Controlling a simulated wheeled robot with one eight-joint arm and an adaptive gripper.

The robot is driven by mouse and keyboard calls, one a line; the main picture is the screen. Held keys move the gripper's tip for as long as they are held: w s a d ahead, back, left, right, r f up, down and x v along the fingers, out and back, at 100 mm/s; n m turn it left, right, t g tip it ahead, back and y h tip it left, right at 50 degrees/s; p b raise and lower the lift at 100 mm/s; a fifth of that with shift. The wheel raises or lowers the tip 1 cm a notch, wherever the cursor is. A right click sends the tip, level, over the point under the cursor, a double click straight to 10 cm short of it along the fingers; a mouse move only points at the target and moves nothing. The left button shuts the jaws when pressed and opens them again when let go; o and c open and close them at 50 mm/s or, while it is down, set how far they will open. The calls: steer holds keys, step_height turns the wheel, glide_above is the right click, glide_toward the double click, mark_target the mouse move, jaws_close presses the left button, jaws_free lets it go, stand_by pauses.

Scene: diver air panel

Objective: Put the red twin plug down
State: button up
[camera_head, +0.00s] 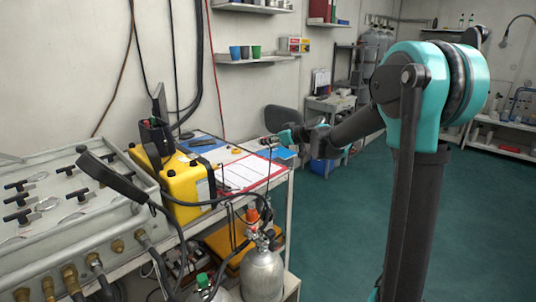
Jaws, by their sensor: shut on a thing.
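My arm reaches in from the right, and my gripper (274,141) is small and far off, over the right end of the white bench (262,192). It is shut on a small dark and reddish thing, which I take to be the red twin plug (267,141). The plug's shape is too small to make out. I cannot tell whether it touches the surface beneath. A blue thing (283,154) lies on the bench just below my gripper.
On the bench are a red-edged white sheet (248,172), a blue mat (205,143) and yellow cases (187,185). A grey valve panel (60,205) fills the left. The green floor (330,225) between bench and arm is clear.

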steer(key=s+d+f+m+t+h, duration=0.1)
steer(key=d+f+m+h, duration=0.1)
steer(key=d+f, duration=0.3)
steer(key=s+d+f+m+t+h, duration=0.1)
steer(key=d+f, duration=0.4)
steer(key=d, duration=0.9)
steer(key=s+d+f+m+t+h, duration=0.1)
steer(key=d+f+m+t+h, duration=0.1)
steer(key=d, duration=0.7)
step_height(320, 180, down, 3)
steer(key=shift+s+d+m+h, duration=0.15)
steer(key=shift+s+m+h, duration=0.1)
steer(key=shift+m+h, duration=0.7)
